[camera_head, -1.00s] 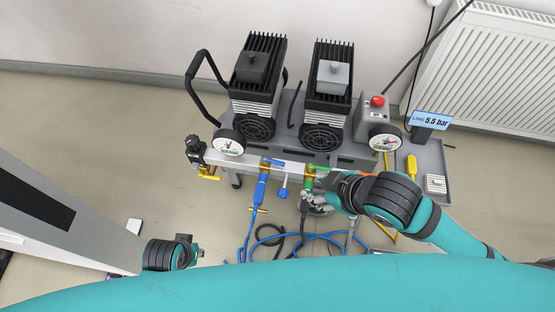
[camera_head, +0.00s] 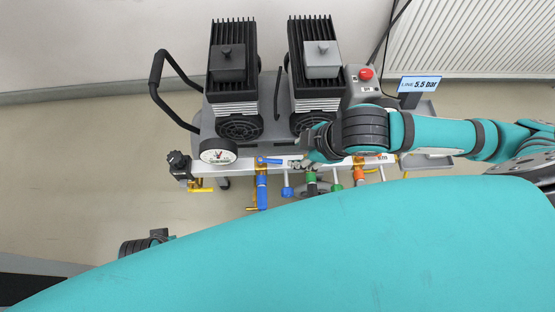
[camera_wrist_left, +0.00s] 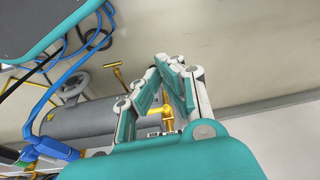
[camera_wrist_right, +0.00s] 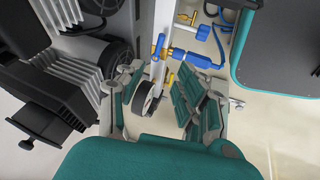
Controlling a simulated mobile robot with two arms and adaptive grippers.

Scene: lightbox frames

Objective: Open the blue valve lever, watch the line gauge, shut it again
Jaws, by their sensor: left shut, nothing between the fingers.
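The blue valve lever (camera_head: 268,161) lies along the pale manifold bar, crosswise to the blue hose fitting (camera_head: 262,192) below it. The lever also shows in the right wrist view (camera_wrist_right: 161,45), beyond the fingertips. My right gripper (camera_wrist_right: 157,80) is open, with nothing between its fingers; in the head view it is just right of the lever, partly hidden by its own wrist. The line display (camera_head: 420,84) reads 5.5 bar. A round dial gauge (camera_head: 218,153) sits at the manifold's left end. My left gripper (camera_wrist_left: 158,70) is shut and empty, away from the lever.
Two finned motor units (camera_head: 232,75) stand behind the manifold. A red button (camera_head: 366,73) tops a grey box at right. Green (camera_head: 311,180) and orange (camera_head: 359,176) fittings hang right of the blue one. The floor at left is clear.

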